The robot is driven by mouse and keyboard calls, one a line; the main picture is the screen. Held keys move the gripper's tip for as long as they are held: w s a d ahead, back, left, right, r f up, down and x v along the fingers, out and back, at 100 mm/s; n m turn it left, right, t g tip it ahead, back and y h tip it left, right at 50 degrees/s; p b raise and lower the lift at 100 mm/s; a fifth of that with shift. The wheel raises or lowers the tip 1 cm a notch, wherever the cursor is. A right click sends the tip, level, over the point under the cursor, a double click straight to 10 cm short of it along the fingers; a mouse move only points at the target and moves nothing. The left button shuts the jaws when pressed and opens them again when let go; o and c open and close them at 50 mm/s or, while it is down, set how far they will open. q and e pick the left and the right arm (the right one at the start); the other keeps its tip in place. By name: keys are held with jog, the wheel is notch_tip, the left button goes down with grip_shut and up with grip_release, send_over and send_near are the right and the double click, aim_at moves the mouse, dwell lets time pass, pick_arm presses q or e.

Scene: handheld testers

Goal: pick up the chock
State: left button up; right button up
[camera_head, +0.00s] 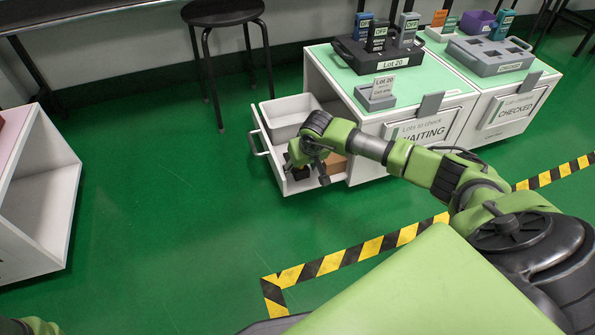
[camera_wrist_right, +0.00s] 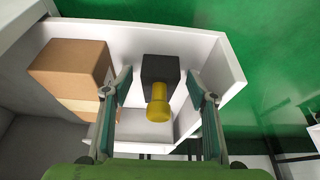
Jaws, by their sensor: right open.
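The chock (camera_wrist_right: 160,72) appears to be the dark block with a yellow rounded knob, lying in the open drawer (camera_head: 267,147). In the right wrist view it lies between the fingers of my right gripper (camera_wrist_right: 159,88), with a gap on each side. My right gripper (camera_head: 306,172) is open and reaches down over the drawer in the head view. There the gripper largely covers the chock, and only dark parts show beneath it. I cannot tell how far the fingertips are above the drawer floor. My left gripper is not in view.
A brown cardboard box (camera_wrist_right: 72,70) stands in the drawer beside the left finger; a white bin (camera_head: 290,112) sits at the drawer's back. The drawer's wall (camera_wrist_right: 228,72) is close to the right finger.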

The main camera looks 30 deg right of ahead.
jog(key=shift+w+f, duration=0.1)
jog(key=shift+w, duration=0.05)
jog(key=c, duration=1.3)
jog(key=shift+c, duration=0.2)
